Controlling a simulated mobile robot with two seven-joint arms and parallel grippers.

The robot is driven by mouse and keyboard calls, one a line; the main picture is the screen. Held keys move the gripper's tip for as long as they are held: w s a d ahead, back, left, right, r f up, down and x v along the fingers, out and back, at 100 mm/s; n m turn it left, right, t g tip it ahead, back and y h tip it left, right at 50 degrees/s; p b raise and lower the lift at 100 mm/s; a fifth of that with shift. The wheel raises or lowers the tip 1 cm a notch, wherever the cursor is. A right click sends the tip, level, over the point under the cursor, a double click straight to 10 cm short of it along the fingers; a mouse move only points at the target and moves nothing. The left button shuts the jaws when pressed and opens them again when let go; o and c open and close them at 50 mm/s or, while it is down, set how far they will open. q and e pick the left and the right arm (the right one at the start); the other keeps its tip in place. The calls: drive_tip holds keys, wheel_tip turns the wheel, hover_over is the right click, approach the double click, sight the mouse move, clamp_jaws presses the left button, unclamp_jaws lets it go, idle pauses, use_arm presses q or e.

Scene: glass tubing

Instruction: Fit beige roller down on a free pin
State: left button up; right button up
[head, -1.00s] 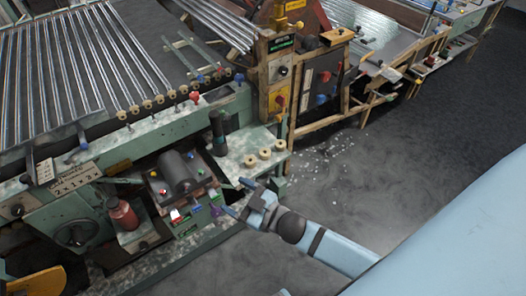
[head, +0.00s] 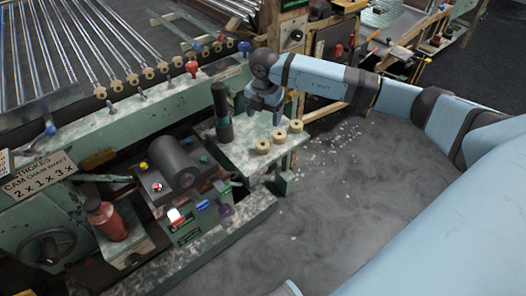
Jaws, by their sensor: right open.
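Three beige rollers stand on the speckled shelf (head: 239,155) of the machine: a near one (head: 263,146), a middle one (head: 279,137) and a far one (head: 296,126). My right gripper (head: 263,117) comes in from the right and points down above the shelf. It is open and empty, just behind the rollers and beside the dark upright cylinder. More beige rollers (head: 133,80) sit in a row along the machine's rail, at the ends of the glass tubes. I cannot make out which pin there is free. My left gripper is out of view.
A dark upright cylinder (head: 222,115) stands on the shelf, left of my right gripper. A red knob (head: 192,68) and a blue knob (head: 244,48) rise near the rail. A motor box (head: 178,165) and a red bottle (head: 107,220) are at front left.

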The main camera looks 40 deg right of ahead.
hover_over(263, 144)
drive_tip(key=f, duration=0.7)
drive_tip(key=shift+s+a+f+b, duration=0.1)
drive_tip(key=shift+s+f+b, duration=0.1)
drive_tip(key=shift+s+b, duration=0.2)
wheel_tip(263, 144, down, 5)
drive_tip(key=shift+w+a+f+b, duration=0.1)
drive_tip(key=shift+a+b, duration=0.05)
drive_tip(key=shift+b, duration=0.25)
drive_tip(key=shift+f, duration=0.35)
drive_tip(key=c, duration=1)
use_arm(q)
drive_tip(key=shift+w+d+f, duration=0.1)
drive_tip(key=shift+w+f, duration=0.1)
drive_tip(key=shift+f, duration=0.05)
use_arm(e)
drive_tip(key=shift+r, duration=0.1)
